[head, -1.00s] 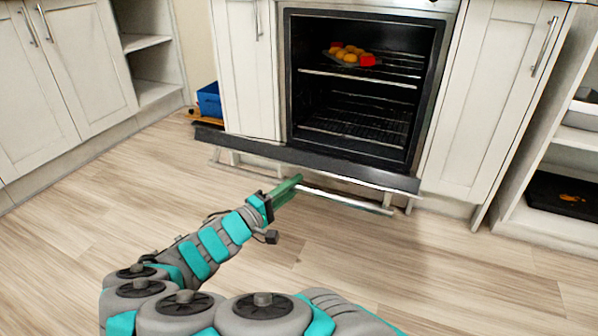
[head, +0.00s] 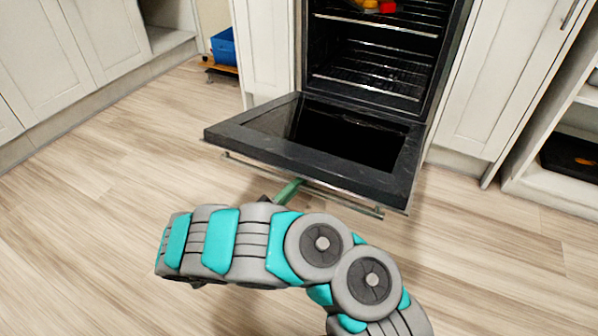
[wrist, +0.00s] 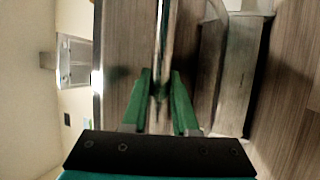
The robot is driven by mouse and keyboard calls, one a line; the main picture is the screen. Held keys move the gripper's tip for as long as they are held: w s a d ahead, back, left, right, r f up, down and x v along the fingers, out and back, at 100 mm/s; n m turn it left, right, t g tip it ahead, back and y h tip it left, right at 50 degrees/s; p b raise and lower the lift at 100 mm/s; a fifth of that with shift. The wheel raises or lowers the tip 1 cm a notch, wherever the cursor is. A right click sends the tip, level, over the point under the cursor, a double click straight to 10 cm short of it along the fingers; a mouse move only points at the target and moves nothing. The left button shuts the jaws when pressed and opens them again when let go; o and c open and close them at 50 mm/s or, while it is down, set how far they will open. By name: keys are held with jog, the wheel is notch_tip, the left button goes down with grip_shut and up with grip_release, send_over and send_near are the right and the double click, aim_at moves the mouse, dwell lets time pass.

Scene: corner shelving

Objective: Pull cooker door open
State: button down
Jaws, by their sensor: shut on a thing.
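The cooker door (head: 240,138) is hinged at its bottom and lies folded down, close to level, in front of the open oven (head: 380,65). Its inner glass faces up. The metal bar handle (head: 345,202) runs along the door's front edge, on the under side. My gripper (head: 290,190) is at the middle of this handle, with its green fingers partly hidden behind my arm. In the wrist view the green fingers (wrist: 161,95) stand on either side of the handle bar (wrist: 162,50), shut on it.
Wire racks (head: 375,70) and a tray with red and yellow items (head: 378,6) are inside the oven. White cupboards (head: 500,85) flank it. Open wooden floor (head: 110,150) lies to the left.

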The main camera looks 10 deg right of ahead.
jog(key=shift+m+h, duration=0.4)
jog(key=shift+h, duration=0.1)
jog(key=shift+s+a+f, duration=0.1)
jog(key=shift+s+f, duration=0.05)
jog(key=shift+f, duration=1.15)
jog(key=shift+s+a+f, duration=0.1)
jog(key=shift+f, duration=1.2)
jog(key=c, duration=0.7)
grip_release()
jog(key=shift+r, duration=0.1)
